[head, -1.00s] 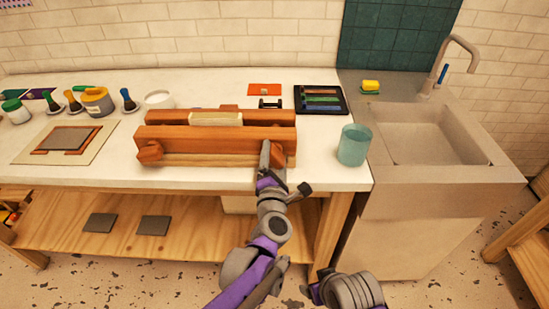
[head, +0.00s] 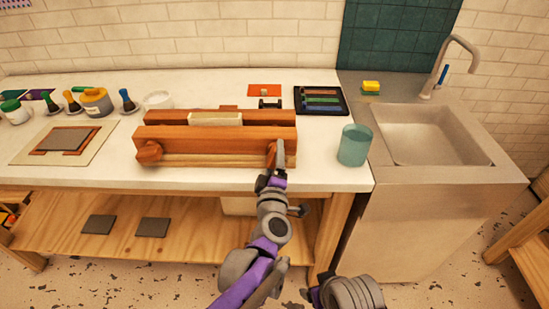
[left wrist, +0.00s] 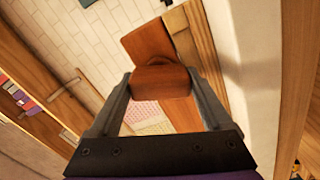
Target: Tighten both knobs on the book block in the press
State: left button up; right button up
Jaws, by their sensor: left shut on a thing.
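The wooden press (head: 200,133) lies on the white bench, with the cream book block (head: 215,119) between its two beams. The left knob (head: 149,152) sticks out of the front beam's left end, with nothing touching it. My left gripper (head: 276,158) is at the front beam's right end, shut on the right knob (head: 270,152). In the left wrist view, this knob (left wrist: 160,80) sits between the two fingertips of my left gripper (left wrist: 160,88), against the beam.
A teal cup (head: 354,146) stands right of the press, near the sink (head: 430,140). A black tray (head: 320,100) lies behind. Jars and brushes (head: 95,101) and a board (head: 62,140) are at left. A shelf (head: 180,215) runs below.

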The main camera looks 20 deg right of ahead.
pick_arm(q)
jog(key=m, duration=0.7)
jog(key=shift+s+f, duration=0.1)
jog(key=shift+f, duration=0.05)
jog(key=m, duration=0.4)
jog(key=shift+m+b, duration=0.35)
jog(key=shift+m, duration=1.75)
jog(key=o, duration=1.2)
jog(key=shift+a, duration=0.1)
jog(key=shift+c, duration=0.2)
jog(key=shift+s, duration=0.1)
jog(key=v, duration=1)
jog(key=shift+s+a, duration=0.15)
jog(key=shift+s, duration=0.15)
